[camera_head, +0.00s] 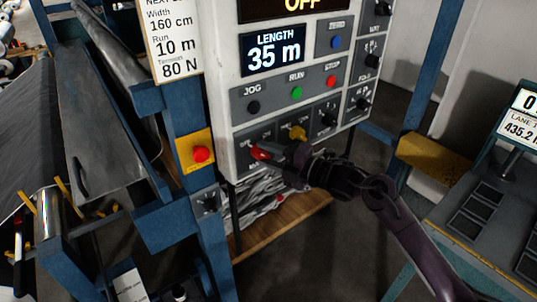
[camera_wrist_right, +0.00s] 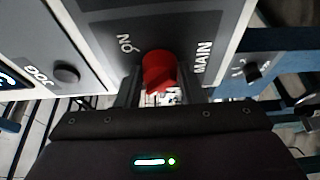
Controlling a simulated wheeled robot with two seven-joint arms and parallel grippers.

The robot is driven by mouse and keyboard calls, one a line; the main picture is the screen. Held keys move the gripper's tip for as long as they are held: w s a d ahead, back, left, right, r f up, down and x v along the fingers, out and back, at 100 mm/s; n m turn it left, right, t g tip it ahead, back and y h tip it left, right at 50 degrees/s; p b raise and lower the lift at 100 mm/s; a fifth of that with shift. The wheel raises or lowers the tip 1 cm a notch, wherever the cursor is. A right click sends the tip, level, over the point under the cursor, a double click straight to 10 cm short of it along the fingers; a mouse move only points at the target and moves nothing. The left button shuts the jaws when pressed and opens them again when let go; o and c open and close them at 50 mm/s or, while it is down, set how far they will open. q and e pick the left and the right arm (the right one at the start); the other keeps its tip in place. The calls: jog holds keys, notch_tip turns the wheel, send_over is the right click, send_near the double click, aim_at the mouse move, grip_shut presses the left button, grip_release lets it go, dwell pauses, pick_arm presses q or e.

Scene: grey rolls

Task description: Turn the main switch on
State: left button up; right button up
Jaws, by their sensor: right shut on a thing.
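The main switch is a red knob (camera_head: 260,151) at the lower left of the control panel (camera_head: 222,100). In the right wrist view the red knob (camera_wrist_right: 158,70) sits between the words "ON" and "MAIN". My right gripper (camera_head: 273,152) reaches it from the right, and in the wrist view its fingers (camera_wrist_right: 158,92) are closed on both sides of the knob. The fingers hide part of the knob, so I cannot tell its exact angle. The panel's top display (camera_head: 302,4) reads "OFF". My left gripper is not in view.
A yellow knob (camera_head: 298,133) is close above my right gripper. Green RUN (camera_head: 297,92) and red STOP (camera_head: 331,81) buttons are higher on the panel. A red emergency button (camera_head: 201,154) on a yellow plate stands to the left, on a blue post. Open floor shows below right.

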jog(key=shift+f+m+y+b, duration=0.3)
jog(key=shift+m+b, duration=0.4)
jog(key=shift+b, duration=0.1)
jog(key=shift+f+m+t+b, duration=0.15)
jog(key=shift+m+t+b, duration=0.35)
jog(key=shift+m+b, duration=0.65)
jog(key=shift+s+m+t+y+b, duration=0.1)
jog(key=shift+m+t+y+b, duration=0.3)
jog(key=shift+m, duration=0.65)
jog(key=m+t+b, duration=0.1)
jog(key=m, duration=0.2)
jog(key=shift+a, duration=0.1)
jog(key=m+t, duration=0.1)
jog(key=m, duration=0.2)
jog(key=m+t, duration=0.1)
jog(key=m, duration=0.2)
jog(key=shift+s+a+t+h, duration=0.1)
jog(key=shift+a+t+h, duration=0.05)
jog(key=shift+t+h, duration=0.25)
jog(key=m+t+h, duration=0.1)
jog(key=m, duration=0.2)
jog(key=m+t+h, duration=0.1)
jog(key=m+t, duration=0.1)
jog(key=m, duration=0.2)
jog(key=shift+s+a+h+p, duration=0.1)
jog(key=shift+h+p, duration=0.2)
jog(key=shift+p, duration=0.05)
jog(key=shift+m, duration=0.5)
jog(key=o, duration=1)
